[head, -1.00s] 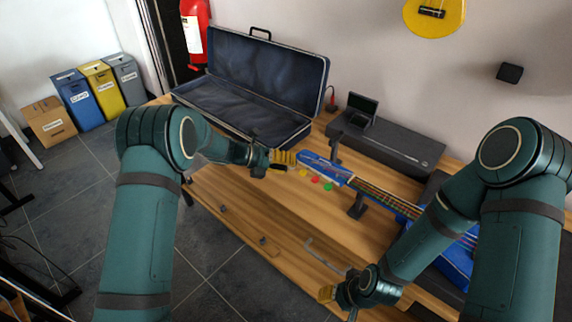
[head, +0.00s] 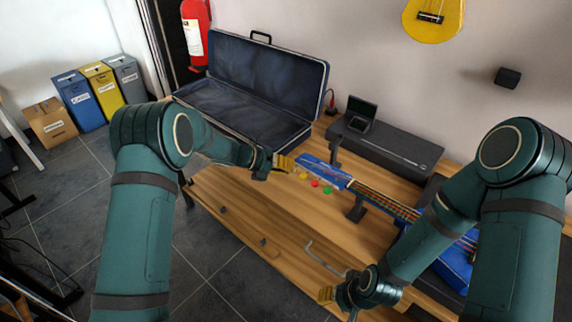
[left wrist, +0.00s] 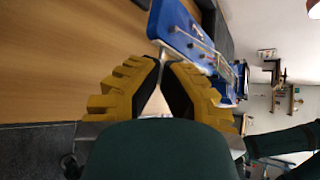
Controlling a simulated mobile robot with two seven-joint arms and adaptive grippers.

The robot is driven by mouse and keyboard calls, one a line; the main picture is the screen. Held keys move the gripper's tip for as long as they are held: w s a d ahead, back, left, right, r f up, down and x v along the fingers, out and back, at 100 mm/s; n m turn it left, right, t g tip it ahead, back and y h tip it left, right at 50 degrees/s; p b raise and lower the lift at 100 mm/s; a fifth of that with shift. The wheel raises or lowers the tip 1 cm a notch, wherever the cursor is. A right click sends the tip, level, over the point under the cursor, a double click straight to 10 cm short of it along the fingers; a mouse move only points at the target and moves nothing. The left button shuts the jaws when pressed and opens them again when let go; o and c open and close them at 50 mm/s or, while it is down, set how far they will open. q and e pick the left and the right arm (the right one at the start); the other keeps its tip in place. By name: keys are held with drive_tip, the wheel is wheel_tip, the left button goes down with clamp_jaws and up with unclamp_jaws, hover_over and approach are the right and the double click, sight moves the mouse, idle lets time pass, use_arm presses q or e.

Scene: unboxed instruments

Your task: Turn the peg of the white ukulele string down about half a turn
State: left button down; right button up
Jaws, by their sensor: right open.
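The blue ukulele lies on the bench, its headstock (head: 318,168) at the left end of the neck; the headstock also shows in the left wrist view (left wrist: 185,30). Yellow (head: 303,176), red (head: 315,183) and green (head: 327,190) pegs show along its near side. I cannot make out the white peg. My left gripper (head: 291,165) is at the headstock's left end. In the left wrist view its fingertips (left wrist: 163,62) almost meet by the headstock's edge; whether they hold a peg is unclear. My right gripper (head: 334,300) is open at the bench's front, away from the ukulele.
An open dark blue case (head: 250,85) lies at the back left of the bench. A long black box (head: 390,145) stands behind the ukulele. A black neck support (head: 356,208) is under the neck. Bare wood (head: 290,212) lies in front of the headstock.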

use_arm(q)
drive_tip(key=shift+s+d+r+m+t+y+p, duration=0.15)
drive_tip(key=shift+r+m+t+y+p, duration=0.15)
drive_tip(key=shift+m+y+p, duration=0.4)
drive_tip(key=shift+d+f+m+t+y+b, duration=0.15)
drive_tip(key=shift+m+t+y+b, duration=0.4)
drive_tip(key=shift+y, duration=0.65)
drive_tip(key=c, duration=1.1)
unclamp_jaws()
drive_tip(key=shift+c, duration=0.2)
drive_tip(key=v, duration=1.2)
drive_tip(key=shift+s, duration=0.1)
